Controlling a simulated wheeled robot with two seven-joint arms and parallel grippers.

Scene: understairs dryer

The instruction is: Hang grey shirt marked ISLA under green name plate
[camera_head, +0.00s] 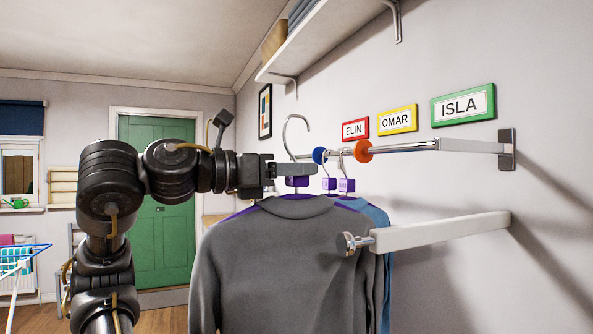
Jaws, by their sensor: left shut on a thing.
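My left gripper (292,169) is shut on the hanger of the grey shirt (285,255), near its purple tag (297,182). The shirt hangs upright below the gripper; its marking is not legible. The hanger's hook (296,118) rises above the jaws, near the left end of the metal rail (405,148); I cannot tell whether they touch. The green name plate (463,105) reads ISLA and is on the wall above the rail's right part. To its left are the yellow OMAR plate (397,120) and the red ELIN plate (355,130). My right gripper is not in view.
A blue divider (319,155) and an orange divider (363,151) sit on the rail. Between them hang other garments, one blue (376,216), with purple tags (346,185). A lower white arm (440,231) juts out in front. A shelf (325,38) is overhead. Rail right of orange is clear.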

